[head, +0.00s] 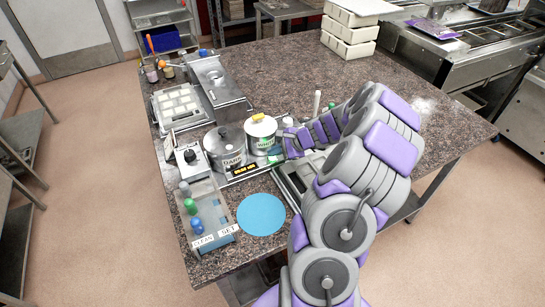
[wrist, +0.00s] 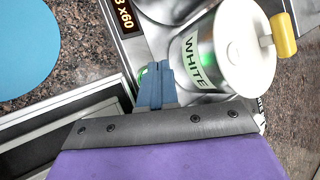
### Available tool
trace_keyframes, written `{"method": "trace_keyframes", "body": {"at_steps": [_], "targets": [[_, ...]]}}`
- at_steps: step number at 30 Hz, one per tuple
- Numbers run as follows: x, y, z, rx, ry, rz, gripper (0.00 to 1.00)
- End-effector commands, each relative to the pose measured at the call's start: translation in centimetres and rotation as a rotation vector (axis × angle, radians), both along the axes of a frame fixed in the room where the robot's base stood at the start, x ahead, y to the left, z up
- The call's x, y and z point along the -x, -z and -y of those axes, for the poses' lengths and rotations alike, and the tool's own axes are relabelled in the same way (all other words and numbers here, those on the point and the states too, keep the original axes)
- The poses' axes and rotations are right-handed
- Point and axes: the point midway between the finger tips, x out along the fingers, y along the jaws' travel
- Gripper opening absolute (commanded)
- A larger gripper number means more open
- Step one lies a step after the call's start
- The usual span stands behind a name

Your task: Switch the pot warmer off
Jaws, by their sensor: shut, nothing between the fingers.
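The pot warmer (head: 240,177) is a metal unit on the granite table, with an orange-lit display (head: 244,169) on its front. It holds a pot marked DARK (head: 225,158) and a pot marked WHITE (head: 262,140), each lidded. The white pot (wrist: 210,58) and display (wrist: 126,15) also show in the wrist view. My gripper (wrist: 155,68) is shut and empty, its blue-grey fingertips at the warmer's front beside the white pot. A green-lit part (wrist: 142,74), perhaps the switch, shows at the fingertips and is partly hidden by them. I cannot tell whether they touch it.
A blue round mat (head: 261,214) lies in front of the warmer. A tray with coloured knobs (head: 207,220) stands at left and a dark-rimmed tray (head: 290,190) lies under my arm. White moulds (head: 348,35) are stacked at the back. The table's right part is clear.

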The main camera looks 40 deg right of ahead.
Motion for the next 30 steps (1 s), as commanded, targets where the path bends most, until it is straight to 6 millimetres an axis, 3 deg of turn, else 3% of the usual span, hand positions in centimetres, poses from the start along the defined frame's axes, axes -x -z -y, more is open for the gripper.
{"method": "trace_keyframes", "body": {"at_steps": [30], "targets": [[0.1, 0.76, -0.09, -0.001, -0.001, 0.0, 0.0]]}}
